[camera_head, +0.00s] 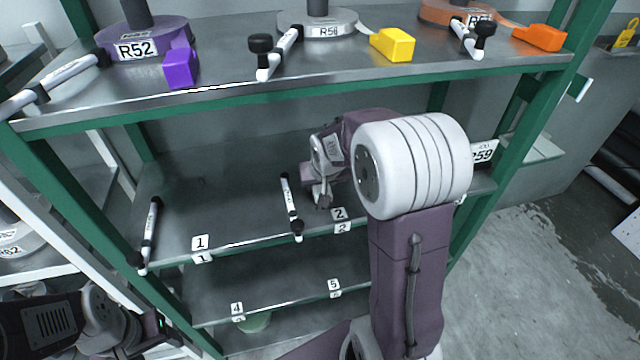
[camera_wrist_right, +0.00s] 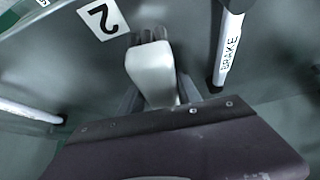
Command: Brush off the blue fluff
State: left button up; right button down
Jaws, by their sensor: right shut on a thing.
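My right gripper (camera_head: 322,197) reaches over the middle shelf (camera_head: 220,190), close to the label 2 at its front edge. In the right wrist view its dark fingers (camera_wrist_right: 160,98) are shut on a pale block-like thing (camera_wrist_right: 152,68). My left gripper (camera_head: 160,338) is low at the bottom left, mostly hidden and dark. I make out no blue fluff in either view.
White brake levers with black ends (camera_head: 290,207) (camera_head: 149,235) stick out along the middle shelf; one, marked BRAKE (camera_wrist_right: 229,50), is close beside my right fingers. The upper shelf holds webbing rolls (camera_head: 145,40) and coloured blocks (camera_head: 392,44). Green posts (camera_head: 510,140) frame the rack.

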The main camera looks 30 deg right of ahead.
jog(key=shift+r+p, duration=2.6)
jog(key=shift+r, duration=0.4)
